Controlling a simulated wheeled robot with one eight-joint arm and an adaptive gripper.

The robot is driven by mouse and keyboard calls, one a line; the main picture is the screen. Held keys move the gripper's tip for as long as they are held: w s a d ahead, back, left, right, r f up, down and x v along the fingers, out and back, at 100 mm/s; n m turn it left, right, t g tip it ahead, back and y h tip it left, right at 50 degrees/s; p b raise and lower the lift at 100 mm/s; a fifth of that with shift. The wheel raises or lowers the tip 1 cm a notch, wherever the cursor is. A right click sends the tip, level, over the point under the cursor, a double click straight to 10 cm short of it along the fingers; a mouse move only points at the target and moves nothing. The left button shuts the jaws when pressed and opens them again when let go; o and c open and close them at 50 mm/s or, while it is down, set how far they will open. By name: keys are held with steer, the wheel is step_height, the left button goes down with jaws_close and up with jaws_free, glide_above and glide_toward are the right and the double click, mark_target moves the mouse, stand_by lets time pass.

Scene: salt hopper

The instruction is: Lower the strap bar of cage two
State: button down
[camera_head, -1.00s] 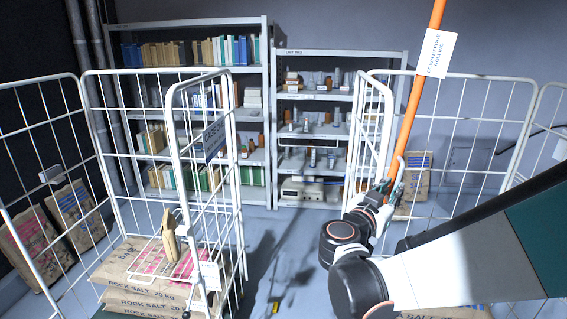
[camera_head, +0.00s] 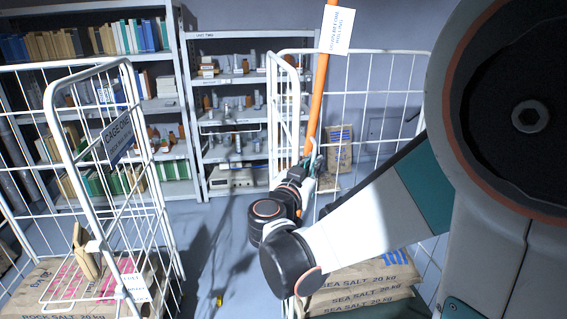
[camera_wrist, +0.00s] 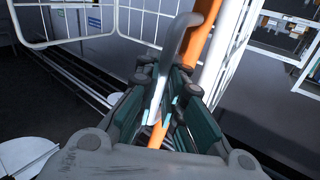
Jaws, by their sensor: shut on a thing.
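The orange strap bar (camera_head: 317,100) stands nearly upright, leaning slightly right at its top, at the cage with sea salt sacks (camera_head: 364,292). This is cage two (camera_head: 270,95) by its place; I see no name plate on it. A white tag (camera_head: 335,29) about rolling hangs on the bar. My gripper (camera_head: 309,167) is at the bar's lower visible part. In the wrist view my gripper (camera_wrist: 166,105) is shut on a grey curved handle (camera_wrist: 180,40), with the orange bar (camera_wrist: 216,52) right beside it. My arm hides the bar's lower end.
Cage one (camera_head: 58,120), with its name plate (camera_head: 117,137) and rock salt sacks (camera_head: 28,285), stands at left. Shelves (camera_head: 186,95) line the back wall. A strip of floor (camera_head: 205,240) between the cages is mostly clear, with a small yellow item on it.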

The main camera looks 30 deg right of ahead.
steer(key=s+d+f+m+g+y, duration=0.1)
steer(key=s+d+f+m+y, duration=0.15)
steer(key=d, duration=0.45)
steer(key=s+d+f+m+y, duration=0.1)
steer(key=d+f+m+y, duration=0.1)
steer(key=d+f+m, duration=0.3)
steer(key=s+d+f+m+y+b, duration=0.1)
steer(key=d+f+y+b, duration=0.1)
steer(key=f, duration=0.5)
steer(key=s+d+f+m+y+b, duration=0.1)
steer(key=d+f+m+y+b, duration=0.1)
steer(key=f+b, duration=0.5)
steer(key=shift+d+f+y+b, duration=0.2)
steer(key=shift+d+y+b, duration=0.1)
steer(key=shift+d+y, duration=0.75)
steer(key=shift+d+f, duration=0.15)
steer(key=c, duration=2)
jaws_free()
steer(key=shift+o, duration=0.2)
